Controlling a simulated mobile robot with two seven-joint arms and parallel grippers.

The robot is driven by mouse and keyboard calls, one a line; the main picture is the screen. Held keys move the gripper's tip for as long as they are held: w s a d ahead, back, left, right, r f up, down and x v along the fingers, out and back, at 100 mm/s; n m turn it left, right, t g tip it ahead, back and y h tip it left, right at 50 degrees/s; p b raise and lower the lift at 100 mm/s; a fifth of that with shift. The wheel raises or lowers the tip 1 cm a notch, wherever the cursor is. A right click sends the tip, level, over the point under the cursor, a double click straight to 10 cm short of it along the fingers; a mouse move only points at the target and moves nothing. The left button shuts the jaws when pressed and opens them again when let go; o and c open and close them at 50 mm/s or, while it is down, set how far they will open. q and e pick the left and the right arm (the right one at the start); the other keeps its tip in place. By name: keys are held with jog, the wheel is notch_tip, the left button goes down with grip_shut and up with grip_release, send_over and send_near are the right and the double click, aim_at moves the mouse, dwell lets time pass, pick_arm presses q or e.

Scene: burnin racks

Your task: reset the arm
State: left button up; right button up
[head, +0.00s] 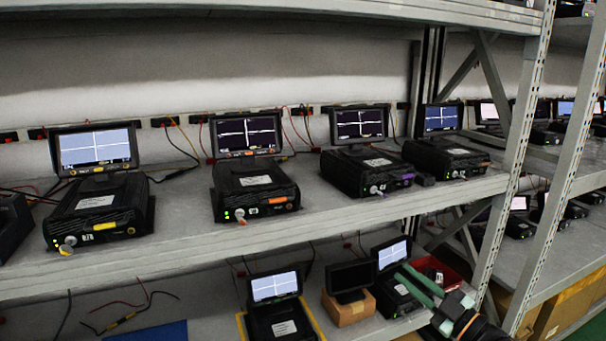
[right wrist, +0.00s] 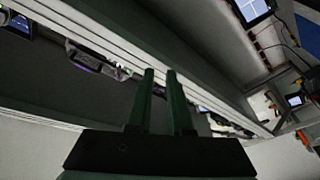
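My right gripper (head: 401,272) reaches in from the lower right in the head view, in front of the lower shelf. Its two green fingers point up and left, near a small lit monitor (head: 392,254) on a black unit; I cannot tell whether they touch it. In the right wrist view the fingers (right wrist: 160,73) stand a little apart with nothing between them. The wrist view is tilted and shows shelf edges beyond the fingertips. My left gripper is in neither view.
The upper shelf (head: 330,216) carries several black units with lit monitors. On the lower shelf are a unit with a yellow outline (head: 283,327), a dark screen on a cardboard box (head: 350,308), a red bin (head: 452,275) and a blue mat (head: 158,333). A slotted metal post (head: 515,150) stands at right.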

jog(key=s+a+f+m+g+h+p, duration=0.2)
jog(key=s+a+f+m+h, duration=0.25)
jog(key=s+f, duration=0.5)
jog(key=s+a+f+m+g+h+p, duration=0.1)
jog(key=s+a+f+m+h+p, duration=0.15)
jog(key=s+f+m, duration=0.5)
jog(key=s+f+g+h, duration=0.1)
jog(key=s+f+g, duration=0.1)
jog(key=s, duration=0.5)
jog(key=s+f+g+h+p, duration=0.1)
jog(key=s+f+g, duration=0.1)
jog(key=s+f, duration=0.3)
jog(key=s, duration=0.3)
jog(key=shift+f, duration=0.3)
